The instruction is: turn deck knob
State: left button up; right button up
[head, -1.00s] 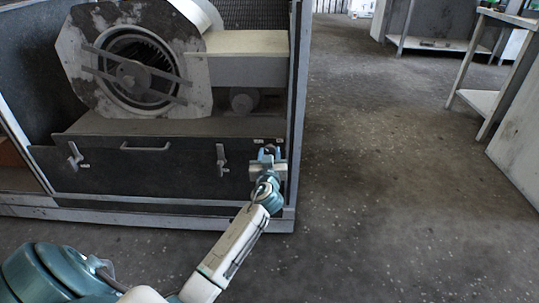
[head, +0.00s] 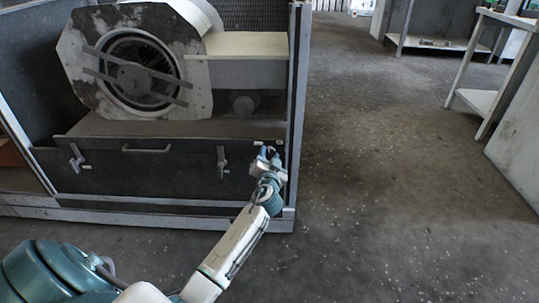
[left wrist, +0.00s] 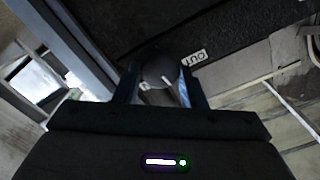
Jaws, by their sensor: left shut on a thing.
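The deck knob (left wrist: 158,73) is a dark round knob with a light pointer mark. In the left wrist view it sits between the two fingers of my left gripper (left wrist: 155,84), which is shut on it. A small label reading "OUT" (left wrist: 194,56) is beside the knob. In the head view my left gripper (head: 268,154) is at the right end of the dark front panel (head: 150,180), and its fingers hide most of the knob. My right gripper is not in view.
The blower housing (head: 85,25) with its round fan opening stands above the panel. The panel carries a bar handle (head: 146,150) and two latches, one on the left (head: 76,158) and one nearer the knob (head: 221,160). Open floor (head: 380,190) lies to the right.

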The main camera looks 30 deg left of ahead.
pick_arm(q)
jog(key=shift+m+p, duration=0.3)
jog(key=shift+m, duration=0.7)
jog(key=o, duration=1)
jog(key=p+v, duration=0.1)
jog(key=v, duration=0.9)
jog(key=shift+s+d+p, duration=0.3)
